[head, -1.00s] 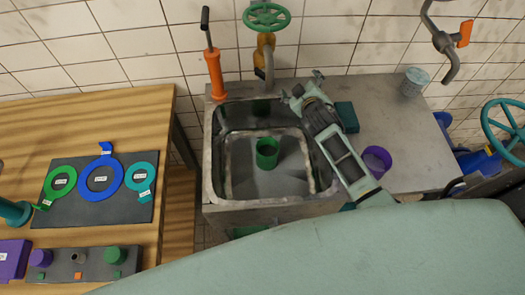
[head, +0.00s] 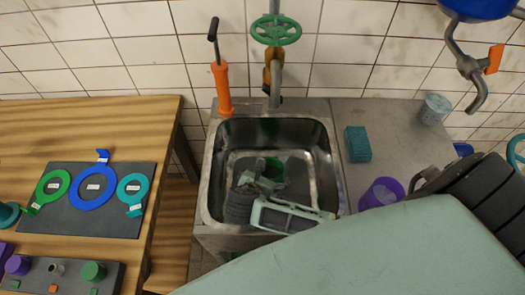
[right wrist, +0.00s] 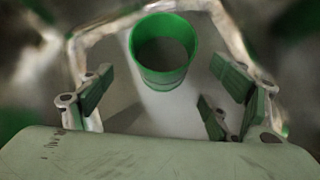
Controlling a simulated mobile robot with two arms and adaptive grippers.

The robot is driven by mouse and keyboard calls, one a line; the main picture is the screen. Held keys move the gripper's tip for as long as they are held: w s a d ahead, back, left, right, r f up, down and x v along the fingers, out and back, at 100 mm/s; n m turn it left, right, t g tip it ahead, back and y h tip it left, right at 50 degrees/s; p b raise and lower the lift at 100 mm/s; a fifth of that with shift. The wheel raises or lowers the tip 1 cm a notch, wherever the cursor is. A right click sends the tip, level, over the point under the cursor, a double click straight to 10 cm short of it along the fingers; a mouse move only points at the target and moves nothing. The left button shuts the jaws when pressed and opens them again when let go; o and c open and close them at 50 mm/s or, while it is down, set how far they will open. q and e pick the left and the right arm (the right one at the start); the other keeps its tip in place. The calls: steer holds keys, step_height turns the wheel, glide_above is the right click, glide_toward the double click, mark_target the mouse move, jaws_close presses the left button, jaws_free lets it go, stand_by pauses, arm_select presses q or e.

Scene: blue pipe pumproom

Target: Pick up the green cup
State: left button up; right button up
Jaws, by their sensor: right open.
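The green cup (head: 273,170) stands in the metal sink (head: 213,190), partly hidden behind my right gripper in the head view. In the right wrist view the green cup (right wrist: 163,68) is upright with its round mouth towards the camera. My right gripper (head: 262,180) is down in the sink close to the cup. In the right wrist view the right gripper (right wrist: 163,80) is open, its green finger pads apart to the left and right. The cup lies ahead, roughly centred between them, and no grip on it shows. My left gripper is not in view.
A tap with a green handwheel (head: 275,30) and an orange pump (head: 221,85) stand behind the sink. A teal sponge (head: 357,144), purple cup (head: 381,193) and grey bucket (head: 434,109) are on the counter. A wooden table (head: 90,125) with rings is left.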

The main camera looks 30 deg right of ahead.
mark_target(275, 171)
steer(key=shift+w+d+f+n+h, duration=0.15)
steer(key=shift+w+d+f+n, duration=0.15)
steer(key=shift+d+f, duration=0.25)
steer(key=shift+w+d+f+n+h, duration=0.15)
steer(key=shift+d+f+n, duration=0.15)
steer(key=shift+d+f, duration=0.2)
steer(key=x, duration=0.3)
steer(key=shift+w+d+f, duration=0.15)
steer(key=shift+w, duration=0.2)
steer(key=shift+w+d+f, duration=0.15)
steer(key=shift+d+f, duration=0.05)
steer(key=shift+f, duration=0.15)
steer(key=c, duration=1.5)
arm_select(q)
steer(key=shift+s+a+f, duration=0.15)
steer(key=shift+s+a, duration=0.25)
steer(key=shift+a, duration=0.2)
arm_select(e)
steer(key=shift+c, duration=0.9)
